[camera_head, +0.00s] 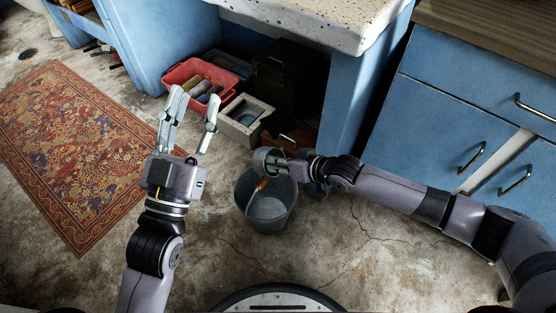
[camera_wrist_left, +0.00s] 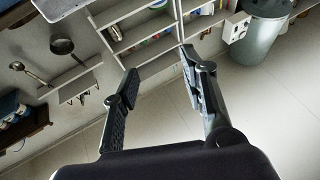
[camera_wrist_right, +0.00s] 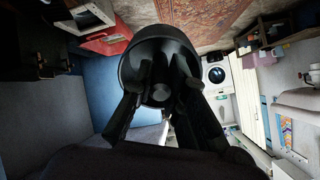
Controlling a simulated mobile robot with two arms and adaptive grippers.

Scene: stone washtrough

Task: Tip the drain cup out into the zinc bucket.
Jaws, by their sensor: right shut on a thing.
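The grey zinc bucket (camera_head: 283,212) stands upright on the stone floor in the middle of the head view, with an orange-brown grip on its handle. My right gripper (camera_head: 278,165) is shut on the drain cup (camera_head: 262,157), a small grey round cup, above the bucket's far rim. The cup looks tilted; its contents cannot be made out.
A red crate (camera_head: 183,73) with rolled items, a pale block-like box (camera_head: 235,128) and a dark box (camera_head: 285,75) stand under the stone trough (camera_head: 330,20). Blue cabinets (camera_head: 435,115) stand at right. A patterned rug (camera_head: 70,150) lies at left. Floor in front of the bucket is clear.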

